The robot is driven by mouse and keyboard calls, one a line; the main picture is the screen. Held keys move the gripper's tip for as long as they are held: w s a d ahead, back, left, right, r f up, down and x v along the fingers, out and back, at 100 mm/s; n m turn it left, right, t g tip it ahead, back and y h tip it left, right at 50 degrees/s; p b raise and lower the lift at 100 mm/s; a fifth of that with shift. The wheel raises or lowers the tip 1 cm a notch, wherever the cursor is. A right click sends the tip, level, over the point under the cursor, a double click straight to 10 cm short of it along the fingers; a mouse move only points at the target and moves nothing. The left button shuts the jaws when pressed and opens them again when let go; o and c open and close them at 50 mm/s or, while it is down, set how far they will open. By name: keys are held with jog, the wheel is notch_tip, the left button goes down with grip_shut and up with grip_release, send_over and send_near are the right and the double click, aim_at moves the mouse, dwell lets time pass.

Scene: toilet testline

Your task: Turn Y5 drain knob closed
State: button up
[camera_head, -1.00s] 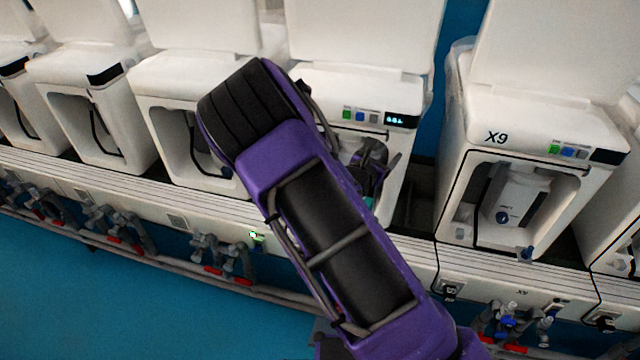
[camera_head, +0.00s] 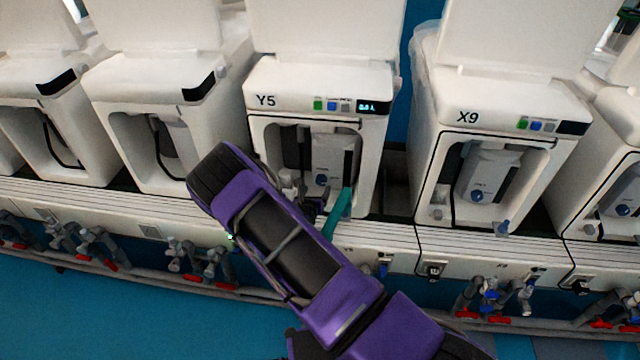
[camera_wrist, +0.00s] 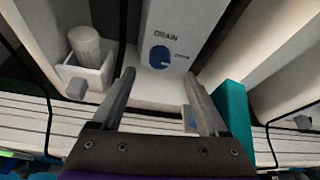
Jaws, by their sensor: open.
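The Y5 unit (camera_head: 266,101) is a white toilet test station with a lit display. In its open bay hangs a light grey panel with the blue drain knob (camera_head: 322,178). In the wrist view the knob (camera_wrist: 160,56) is a dark blue oval under the word DRAIN, with small lettering to its right that I cannot read surely. My gripper (camera_wrist: 159,76) is open and empty. Its fingertips sit below and to either side of the knob in the picture, apart from it. In the head view my gripper (camera_head: 312,206) is partly hidden by my purple arm, low before the bay.
A teal upright piece (camera_wrist: 232,110) stands right of my right finger, and shows in the head view (camera_head: 338,212). A white holder with a cylinder (camera_wrist: 88,58) is left. Unit X9 (camera_head: 467,117) stands to the right.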

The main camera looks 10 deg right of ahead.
aim_at(321, 181)
jog(key=b+x, duration=0.1)
jog(key=x, duration=0.6)
jog(key=shift+w+d+f, duration=0.1)
jog(key=shift+w+f, duration=0.05)
jog(key=shift+w, duration=0.15)
grip_shut()
